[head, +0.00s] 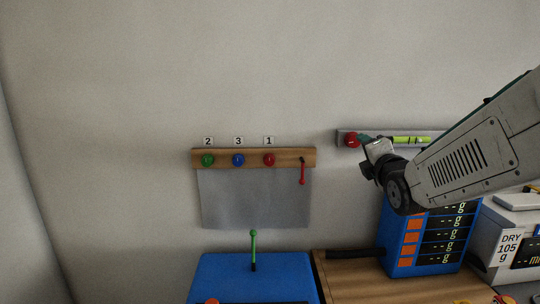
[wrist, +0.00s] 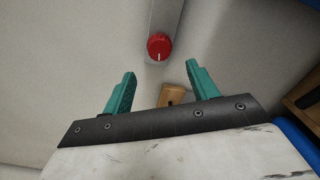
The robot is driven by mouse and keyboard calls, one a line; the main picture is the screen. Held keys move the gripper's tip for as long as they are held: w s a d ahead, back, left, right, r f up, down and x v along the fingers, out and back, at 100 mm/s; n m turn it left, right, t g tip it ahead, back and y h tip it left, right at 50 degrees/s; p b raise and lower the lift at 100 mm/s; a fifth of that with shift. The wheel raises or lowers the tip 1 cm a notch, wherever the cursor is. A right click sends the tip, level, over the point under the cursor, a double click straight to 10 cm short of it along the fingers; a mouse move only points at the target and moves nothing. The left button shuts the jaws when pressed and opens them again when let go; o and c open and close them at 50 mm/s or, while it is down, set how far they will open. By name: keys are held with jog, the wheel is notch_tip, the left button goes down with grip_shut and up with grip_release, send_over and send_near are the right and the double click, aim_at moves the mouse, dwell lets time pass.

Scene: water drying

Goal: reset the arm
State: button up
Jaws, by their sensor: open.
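My gripper (wrist: 160,69) is open in the wrist view, with its two teal fingers apart and nothing between the tips. A red knob (wrist: 159,46) with a white mark sits on a grey wall strip just beyond the fingertips. In the head view my arm reaches in from the right, and my gripper (head: 366,139) is close to the red knob (head: 351,140) at the strip's left end. I cannot tell whether they touch; the wrist view shows a gap.
A wooden board (head: 220,157) on the wall carries green, blue and red knobs and a red lever (head: 302,172). Below are a blue box (head: 255,280) with a green lever, a wooden table (head: 350,285), a blue display unit (head: 396,235) and a white DRY machine (head: 500,222). The upper wall is clear.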

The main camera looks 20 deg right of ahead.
jog(key=s+a+f+m+g+y, duration=0.2)
jog(key=s+f+m+g, duration=0.65)
jog(key=f+m, duration=0.4)
jog(key=s+a+r+m+g+y, duration=0.1)
jog(key=s+a+m+g+y, duration=0.2)
jog(key=s+a+m+g, duration=0.4)
jog(key=shift+s+a+r+g, duration=0.3)
jog(key=shift+s+a, duration=3.5)
jog(key=shift+s, duration=1.75)
